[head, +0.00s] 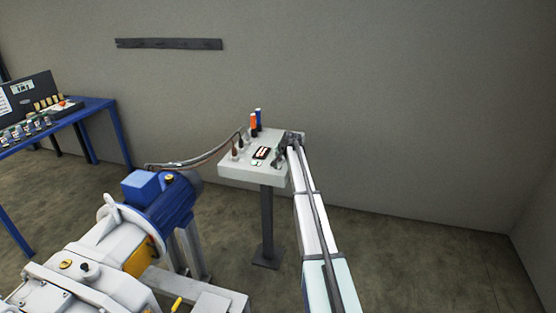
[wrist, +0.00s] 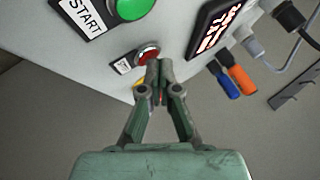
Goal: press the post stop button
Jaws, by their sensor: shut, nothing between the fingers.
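The post (head: 225,172) is a pale control box on a dark column, in the middle of the head view. In the wrist view its face carries a red stop button (wrist: 149,50) in a metal ring with a small label, and a green button (wrist: 133,8) beside a START label. My gripper (wrist: 159,68) is shut and empty, its tips pointing at the face just beside the red button and covering part of its edge. I cannot tell whether they touch. In the head view my gripper (head: 280,156) is small over the box's right side.
A lit display (wrist: 213,28) sits right of the buttons. Orange (wrist: 241,79) and blue (wrist: 224,83) connectors and dark cables are beside it. Yellow and red bits show behind my fingers, mostly hidden. A blue-motored pump (head: 160,205) stands left of the post, a blue bench (head: 95,107) farther left.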

